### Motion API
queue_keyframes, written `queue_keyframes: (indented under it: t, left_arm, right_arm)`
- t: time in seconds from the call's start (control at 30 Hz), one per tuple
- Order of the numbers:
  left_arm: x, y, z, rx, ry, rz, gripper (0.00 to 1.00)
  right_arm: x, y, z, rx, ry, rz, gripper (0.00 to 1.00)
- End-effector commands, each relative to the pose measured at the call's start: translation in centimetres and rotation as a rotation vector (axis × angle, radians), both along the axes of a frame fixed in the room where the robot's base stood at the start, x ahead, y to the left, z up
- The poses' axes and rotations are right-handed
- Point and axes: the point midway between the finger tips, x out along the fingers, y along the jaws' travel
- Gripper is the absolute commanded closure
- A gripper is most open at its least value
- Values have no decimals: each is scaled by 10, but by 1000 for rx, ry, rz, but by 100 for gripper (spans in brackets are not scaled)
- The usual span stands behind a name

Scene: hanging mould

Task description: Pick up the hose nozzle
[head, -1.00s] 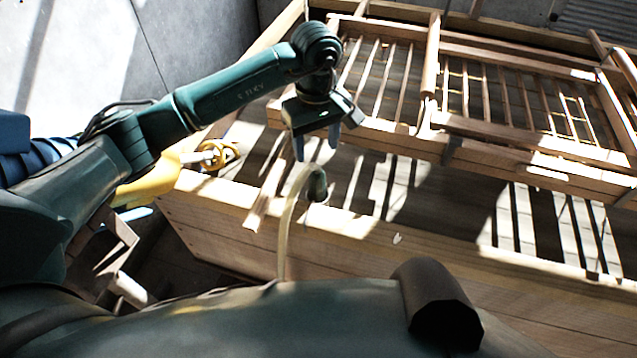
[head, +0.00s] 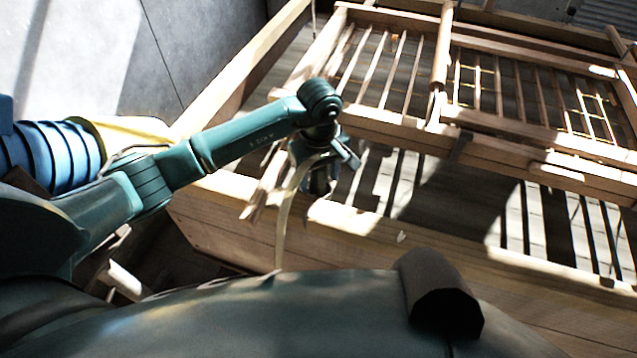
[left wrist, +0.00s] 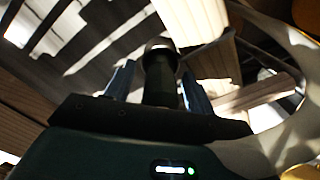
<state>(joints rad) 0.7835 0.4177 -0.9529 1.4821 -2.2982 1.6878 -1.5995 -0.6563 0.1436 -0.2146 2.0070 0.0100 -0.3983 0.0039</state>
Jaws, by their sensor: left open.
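The hose nozzle shows in the left wrist view as a dark, round-ended cylinder (left wrist: 160,72) between my two bluish fingers. In the head view it is mostly hidden by my left gripper (head: 321,180), which is over it at the top of the hose. My left gripper (left wrist: 158,88) is open, with one finger on each side of the nozzle. I cannot tell whether either finger touches it. The cream hose (head: 284,222) rises in an arc to the nozzle, and its pale curve (left wrist: 292,120) shows at the right of the wrist view. My right gripper is not in view.
A wooden planter-like box (head: 345,222) runs behind the hose. A slatted wooden frame (head: 545,142) stands at the back right, close beyond my left gripper. A ribbed blue thing (head: 55,158) and a yellow one (head: 135,130) are at the left. A grey wall (head: 190,45) is behind.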

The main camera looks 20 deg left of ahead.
Motion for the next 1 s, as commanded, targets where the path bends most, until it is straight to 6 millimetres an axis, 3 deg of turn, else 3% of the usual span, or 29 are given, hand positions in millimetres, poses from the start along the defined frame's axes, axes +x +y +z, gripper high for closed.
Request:
queue_keyframes:
  t: [0.13,0.73,1.0]
  left_arm:
    - [0,0,1,0,0,0,48]
    - [0,0,1,1,-1,0,96]
    - [1,1,7,1,-2,1,96]
  right_arm:
    - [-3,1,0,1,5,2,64]
    - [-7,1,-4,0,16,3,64]
    - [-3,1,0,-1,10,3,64]
